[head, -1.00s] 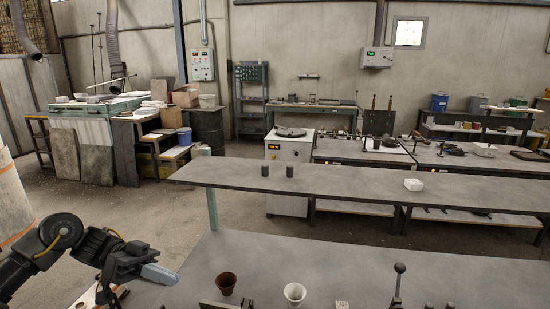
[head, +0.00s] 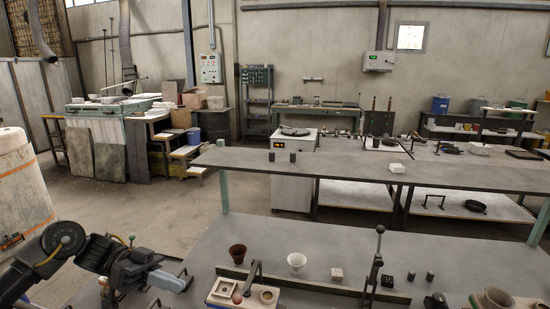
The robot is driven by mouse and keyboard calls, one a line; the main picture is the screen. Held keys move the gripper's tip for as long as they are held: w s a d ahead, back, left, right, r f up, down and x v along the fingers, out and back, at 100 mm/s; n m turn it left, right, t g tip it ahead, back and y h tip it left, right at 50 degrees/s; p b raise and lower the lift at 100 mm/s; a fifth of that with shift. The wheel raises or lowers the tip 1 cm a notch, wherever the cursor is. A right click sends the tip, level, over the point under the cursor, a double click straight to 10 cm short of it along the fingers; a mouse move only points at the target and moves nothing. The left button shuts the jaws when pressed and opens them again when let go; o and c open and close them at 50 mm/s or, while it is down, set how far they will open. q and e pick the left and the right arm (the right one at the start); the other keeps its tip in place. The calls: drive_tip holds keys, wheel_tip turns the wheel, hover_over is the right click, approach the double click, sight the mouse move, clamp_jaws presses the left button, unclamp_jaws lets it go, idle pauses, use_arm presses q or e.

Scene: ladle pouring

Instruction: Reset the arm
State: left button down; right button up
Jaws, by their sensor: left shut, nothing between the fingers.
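My left gripper (head: 168,280) is in the lower left of the head view, above the left end of the near grey table. Its pale fingers are shut with nothing between them, and they point right. The arm comes in from the left edge, bent at a black joint. The gripper is clear of the brown cup (head: 237,254) and the white cup (head: 296,262), which stand to its right. My right gripper is not in view. No ladle can be made out for certain.
The near table (head: 340,240) also holds a small white block (head: 336,274), two dark cylinders, an upright black lever (head: 375,262) and a pale fixture (head: 245,294) at its front. A long grey shelf (head: 330,170) runs behind. A pale drum (head: 22,190) stands at the left.

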use_arm(q)
drive_tip(key=w+d+f+n+t+y, duration=0.1)
drive_tip(key=d+f+n+t+y, duration=0.1)
drive_tip(key=d+f+t, duration=1.1)
drive_tip(key=s+a+f+n+y, duration=0.8)
drive_tip(key=a+f+y, duration=0.15)
drive_tip(key=f, duration=0.25)
drive_tip(key=s+a+f+n+g+y, duration=0.2)
drive_tip(key=s+a+g, duration=0.1)
drive_tip(key=s, duration=0.5)
drive_tip(key=s+a+f+n+g+y, duration=0.1)
drive_tip(key=s+a+f+g+y, duration=0.15)
drive_tip(key=s, duration=0.65)
wheel_tip(320, 180, down, 33)
drive_tip(key=s+g+b, duration=0.1)
drive_tip(key=s+b, duration=0.1)
drive_tip(key=b, duration=0.4)
drive_tip(key=s+a+f+b, duration=0.2)
drive_tip(key=s+f, duration=0.6)
drive_tip(key=f, duration=0.1)
drive_tip(key=s+a+f+g+b, duration=0.1)
drive_tip(key=s+a+f+b, duration=0.1)
drive_tip(key=s+f, duration=0.5)
wheel_tip(320, 180, down, 3)
drive_tip(key=shift+s+r, duration=0.15)
drive_tip(key=shift+s, duration=0.25)
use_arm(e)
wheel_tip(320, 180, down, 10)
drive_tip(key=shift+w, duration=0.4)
